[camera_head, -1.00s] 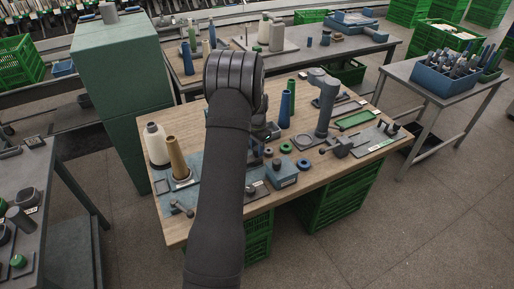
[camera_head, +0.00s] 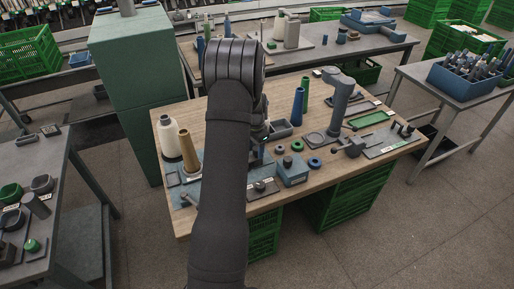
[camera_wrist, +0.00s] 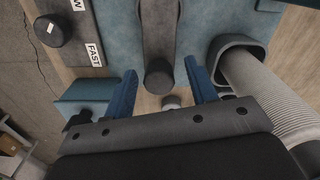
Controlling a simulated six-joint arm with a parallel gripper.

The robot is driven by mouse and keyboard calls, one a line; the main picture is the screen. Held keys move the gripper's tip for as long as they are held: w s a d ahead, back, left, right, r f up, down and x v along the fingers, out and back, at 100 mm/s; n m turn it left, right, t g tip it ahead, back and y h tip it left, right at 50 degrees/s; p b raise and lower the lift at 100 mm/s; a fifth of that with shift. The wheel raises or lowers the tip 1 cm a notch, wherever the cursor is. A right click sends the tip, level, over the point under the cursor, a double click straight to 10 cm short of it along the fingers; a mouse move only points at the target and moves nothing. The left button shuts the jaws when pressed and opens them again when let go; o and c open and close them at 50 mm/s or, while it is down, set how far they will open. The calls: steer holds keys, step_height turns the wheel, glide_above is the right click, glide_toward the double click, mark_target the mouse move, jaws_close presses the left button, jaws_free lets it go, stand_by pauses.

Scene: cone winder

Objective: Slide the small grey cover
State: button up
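In the wrist view, a grey strip with a rounded, darker end (camera_wrist: 158,40) lies over a blue body (camera_wrist: 115,30); it may be the small grey cover, but I cannot be sure. My gripper (camera_wrist: 160,66) is open, with one blue finger on each side of the rounded end. I see a gap on both sides and cannot tell its height above the strip. In the head view, my arm hides the gripper. A blue box (camera_head: 293,172) with a dark knob on top stands on the wooden table, right of my arm.
A plate with a dark knob (camera_wrist: 52,30) marked FAST lies left in the wrist view; a pale ridged cylinder (camera_wrist: 262,85) lies right. On the wooden table (camera_head: 225,110) stand a cream cone (camera_head: 168,138), a brown cone (camera_head: 188,152), a blue cone (camera_head: 297,107) and a grey post (camera_head: 338,105).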

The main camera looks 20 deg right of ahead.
steer(key=shift+d, duration=0.1)
step_height(320, 180, up, 17)
steer(key=shift+r, duration=0.2)
stand_by(0.4)
step_height(320, 180, down, 17)
steer(key=shift+d+f, duration=0.1)
steer(key=shift+f, duration=0.1)
stand_by(0.6)
steer(key=shift+r, duration=0.1)
